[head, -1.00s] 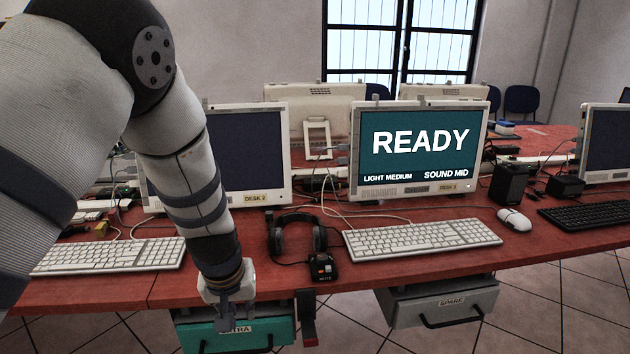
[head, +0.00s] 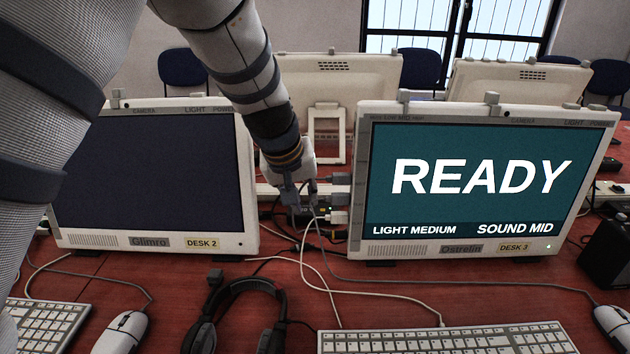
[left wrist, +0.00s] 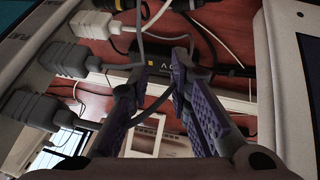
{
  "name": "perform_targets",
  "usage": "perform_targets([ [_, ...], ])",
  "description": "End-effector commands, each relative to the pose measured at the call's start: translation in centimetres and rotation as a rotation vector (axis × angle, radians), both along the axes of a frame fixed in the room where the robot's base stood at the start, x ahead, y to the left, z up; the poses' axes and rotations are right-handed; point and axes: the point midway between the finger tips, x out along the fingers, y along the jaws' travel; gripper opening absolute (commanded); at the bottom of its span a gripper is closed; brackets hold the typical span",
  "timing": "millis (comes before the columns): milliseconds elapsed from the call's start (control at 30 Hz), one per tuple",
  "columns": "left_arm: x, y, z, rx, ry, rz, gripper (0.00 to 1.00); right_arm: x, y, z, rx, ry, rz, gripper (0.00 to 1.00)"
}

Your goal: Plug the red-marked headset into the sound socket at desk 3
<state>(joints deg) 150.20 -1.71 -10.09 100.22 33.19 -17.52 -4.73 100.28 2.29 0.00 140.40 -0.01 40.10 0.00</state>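The desk 3 monitor (head: 480,185) shows READY and SOUND MID. Grey plugs (head: 340,197) sit along its left side; they also show in the left wrist view (left wrist: 62,60). I cannot make out which socket is for sound. My left gripper (head: 303,200) is between the two monitors, among cables. In the left wrist view its fingers (left wrist: 160,78) are apart, with thin cables close to the tips. My right gripper is not in view.
The dark desk 2 monitor (head: 155,180) stands left of my gripper. A small black box (left wrist: 150,66) lies behind the fingertips. Loose cables (head: 305,260) run across the desk. Keyboards (head: 445,341) and mice (head: 612,325) are along the front.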

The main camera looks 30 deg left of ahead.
Motion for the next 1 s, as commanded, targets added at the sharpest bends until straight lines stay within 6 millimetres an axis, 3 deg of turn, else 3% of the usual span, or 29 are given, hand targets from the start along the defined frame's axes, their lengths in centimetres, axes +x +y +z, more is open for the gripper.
perform_targets([
  [33, 0.3, 0.0, -1.6, -0.001, 0.013, 0.001, 0.18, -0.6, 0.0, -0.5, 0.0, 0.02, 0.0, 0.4],
  [200, 2.1, 0.0, -5.9, -0.001, 0.018, -0.001, 0.18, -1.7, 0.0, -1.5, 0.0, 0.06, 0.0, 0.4],
  [400, 3.8, 0.1, -9.3, 0.0, 0.013, -0.001, 0.18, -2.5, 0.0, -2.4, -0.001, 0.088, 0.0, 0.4],
  [567, 4.5, 0.1, -10.2, 0.0, 0.007, 0.0, 0.18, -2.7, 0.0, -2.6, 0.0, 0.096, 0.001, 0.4],
  [833, 4.7, 0.1, -10.2, 0.001, 0.004, -0.001, 0.18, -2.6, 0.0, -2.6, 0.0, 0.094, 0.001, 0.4],
  [900, 4.6, 0.1, -10.2, 0.001, 0.004, -0.001, 0.02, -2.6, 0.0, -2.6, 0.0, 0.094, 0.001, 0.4],
  [1000, 4.6, 0.1, -10.2, 0.001, 0.004, -0.001, 0.0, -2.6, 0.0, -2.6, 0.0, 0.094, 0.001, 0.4],
])
